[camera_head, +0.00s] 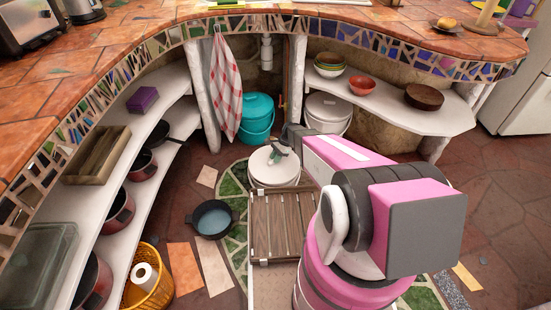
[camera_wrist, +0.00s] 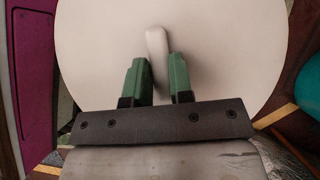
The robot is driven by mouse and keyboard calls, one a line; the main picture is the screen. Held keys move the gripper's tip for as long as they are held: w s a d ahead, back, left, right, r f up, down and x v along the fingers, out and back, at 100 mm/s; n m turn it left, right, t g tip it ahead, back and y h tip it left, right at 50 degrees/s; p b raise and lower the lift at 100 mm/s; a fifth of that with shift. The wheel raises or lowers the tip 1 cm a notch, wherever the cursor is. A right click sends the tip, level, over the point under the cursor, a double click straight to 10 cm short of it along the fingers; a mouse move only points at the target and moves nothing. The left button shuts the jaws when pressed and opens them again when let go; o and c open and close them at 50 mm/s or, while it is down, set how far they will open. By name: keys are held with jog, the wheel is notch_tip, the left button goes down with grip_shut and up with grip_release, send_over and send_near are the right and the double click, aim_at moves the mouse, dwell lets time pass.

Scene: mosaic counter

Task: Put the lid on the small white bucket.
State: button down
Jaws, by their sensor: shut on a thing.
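The round white lid (camera_head: 262,167) is in the middle of the head view, and its disc (camera_wrist: 100,40) fills most of the wrist view. My gripper (camera_head: 280,151) is above the lid, its green fingers (camera_wrist: 158,68) shut on the lid's pale handle (camera_wrist: 156,42). The small white bucket (camera_head: 274,184) shows just below the lid, on the floor. The lid lies over its top; I cannot tell whether it is seated or slightly above the rim. The lid hides the bucket's opening.
A slatted wooden piece (camera_head: 283,228) is in front of the bucket. A teal bucket (camera_head: 257,117) and a larger white bucket (camera_head: 328,112) stand behind. A dark pan (camera_head: 211,218) lies on the floor at left. Curved shelves (camera_head: 172,92) border the space.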

jog(key=shift+c, duration=2.3)
grip_release()
jog(key=shift+r, duration=0.15)
jog(key=shift+r, duration=3.35)
